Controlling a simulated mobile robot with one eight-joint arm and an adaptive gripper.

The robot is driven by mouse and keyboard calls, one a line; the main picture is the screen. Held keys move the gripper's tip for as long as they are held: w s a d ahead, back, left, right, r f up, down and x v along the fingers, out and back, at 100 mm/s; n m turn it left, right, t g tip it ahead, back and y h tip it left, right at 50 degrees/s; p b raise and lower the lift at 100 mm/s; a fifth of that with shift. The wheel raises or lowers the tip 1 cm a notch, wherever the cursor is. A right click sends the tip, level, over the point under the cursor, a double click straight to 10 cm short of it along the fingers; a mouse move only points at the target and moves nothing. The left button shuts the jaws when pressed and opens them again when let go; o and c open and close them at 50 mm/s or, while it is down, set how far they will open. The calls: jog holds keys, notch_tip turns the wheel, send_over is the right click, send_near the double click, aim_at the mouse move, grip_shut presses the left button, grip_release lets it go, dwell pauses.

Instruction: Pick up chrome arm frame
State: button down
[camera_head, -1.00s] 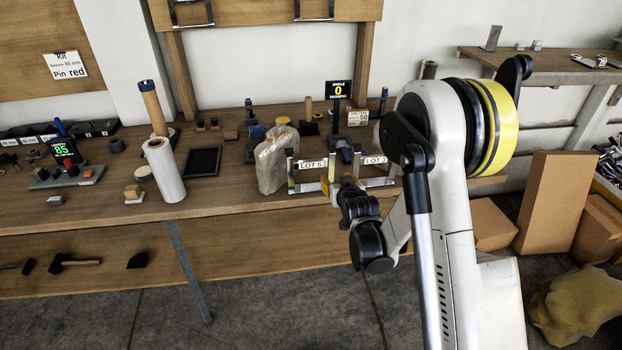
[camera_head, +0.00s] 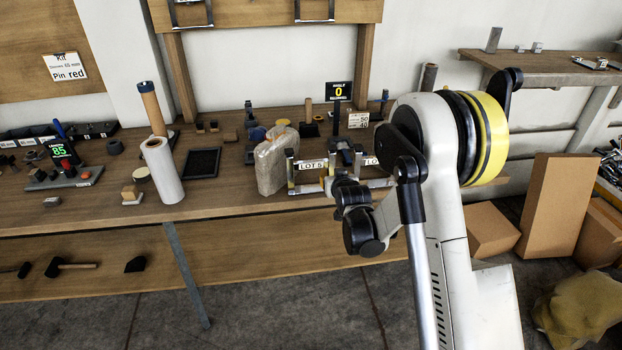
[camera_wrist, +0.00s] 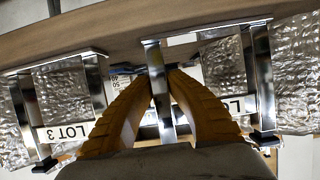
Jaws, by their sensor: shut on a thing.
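Chrome arm frames (camera_head: 291,176) stand on the wooden workbench, one with a LOT 6 tag (camera_head: 311,165); a second tag is partly hidden behind my arm. In the wrist view, the yellow fingers of my gripper (camera_wrist: 162,72) are shut on an upright chrome bar (camera_wrist: 157,62) of a frame. A chrome frame with a LOT 3 tag (camera_wrist: 68,131) is to the left, and another chrome post (camera_wrist: 260,80) with a partly hidden tag is to the right. In the head view my gripper (camera_head: 325,176) is at the frames, its fingertips mostly hidden.
A wrapped pale bundle (camera_head: 272,163) stands close left of the frames. A white roll (camera_head: 164,170) and a dark tray (camera_head: 203,162) are farther left. A black sign showing 0 (camera_head: 339,91) stands behind. Cardboard boxes (camera_head: 550,205) are at right on the floor.

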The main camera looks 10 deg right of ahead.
notch_tip(320, 180, up, 18)
jog(key=p, duration=0.7)
dwell(0.6)
